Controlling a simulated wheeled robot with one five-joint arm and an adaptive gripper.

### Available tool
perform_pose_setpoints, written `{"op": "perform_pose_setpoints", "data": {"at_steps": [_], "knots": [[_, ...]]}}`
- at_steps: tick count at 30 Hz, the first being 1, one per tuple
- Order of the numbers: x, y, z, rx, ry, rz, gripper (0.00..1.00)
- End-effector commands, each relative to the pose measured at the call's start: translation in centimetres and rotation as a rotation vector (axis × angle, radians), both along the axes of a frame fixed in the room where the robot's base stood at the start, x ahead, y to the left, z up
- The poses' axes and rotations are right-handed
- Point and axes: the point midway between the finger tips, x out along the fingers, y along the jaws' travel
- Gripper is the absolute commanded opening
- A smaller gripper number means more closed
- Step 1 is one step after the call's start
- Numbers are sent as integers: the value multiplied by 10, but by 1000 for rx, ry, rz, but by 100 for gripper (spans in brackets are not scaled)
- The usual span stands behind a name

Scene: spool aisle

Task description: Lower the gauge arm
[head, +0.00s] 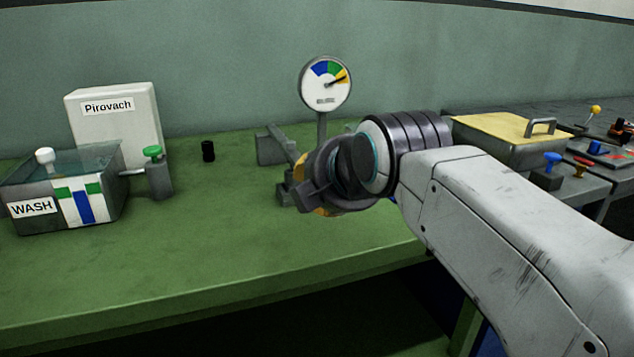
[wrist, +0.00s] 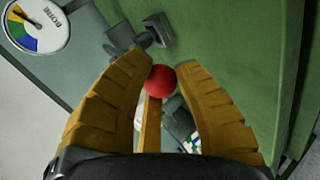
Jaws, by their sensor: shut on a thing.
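My gripper (head: 318,190) is over the green bench, in front of the round gauge (head: 325,84). In the wrist view, my gripper's two yellow fingers (wrist: 162,72) are shut on a red ball knob (wrist: 161,80) at the end of a yellow bar (wrist: 151,122), which looks like the gauge arm. In the head view my gripper hides the knob and most of the bar. The gauge's needle lies on the yellow sector at its right. The gauge also shows in the wrist view's corner (wrist: 37,27).
A grey bracket (head: 272,147) stands just behind my gripper. On the left are a WASH tank (head: 32,207), a white Pirovach box (head: 115,130) and a green-knobbed valve (head: 157,176). A yellow-lidded box (head: 490,131) is behind my arm. The bench's front left is clear.

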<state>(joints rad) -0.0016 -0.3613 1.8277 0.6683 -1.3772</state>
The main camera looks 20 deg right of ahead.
Motion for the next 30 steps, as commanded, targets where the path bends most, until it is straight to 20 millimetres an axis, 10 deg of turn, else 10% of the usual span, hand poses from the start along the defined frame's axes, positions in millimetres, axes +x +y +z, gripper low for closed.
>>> {"op": "perform_pose_setpoints", "data": {"at_steps": [19, 20, 30], "knots": [[-1, 0, -15, 0, 14, 0, 0], [-1, 0, -15, 0, 15, 0, 31], [0, 0, -11, 0, 6, 0, 54]]}}
